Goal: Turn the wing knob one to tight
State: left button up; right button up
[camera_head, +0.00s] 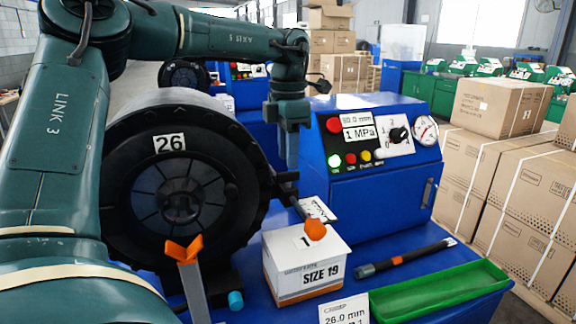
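An orange wing-shaped knob (183,250) sits on top of a grey upright bar in front of the black crimper head at lower left. A rounder orange knob (315,230) is at the end of a dark rod, above the white box; a "1" tag shows beside it. I cannot tell from the picture which of the two is knob one. My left gripper (288,160) hangs fingers down in front of the blue cabinet, above and apart from both knobs. I cannot see whether its fingers are apart; nothing shows held. My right gripper is out of view.
The black crimper head (125,165) is marked 26. A white SIZE 19 box (305,275), a dark bar tool (405,258) and a green tray (440,296) are on the blue bench. The blue control cabinet (385,200) stands behind. Cartons (540,190) are stacked right.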

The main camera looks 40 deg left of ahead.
aim_at(288, 172)
pick_arm(q)
notch_tip(288, 172, up, 10)
jog(key=shift+f, duration=0.25)
dwell(0.6)
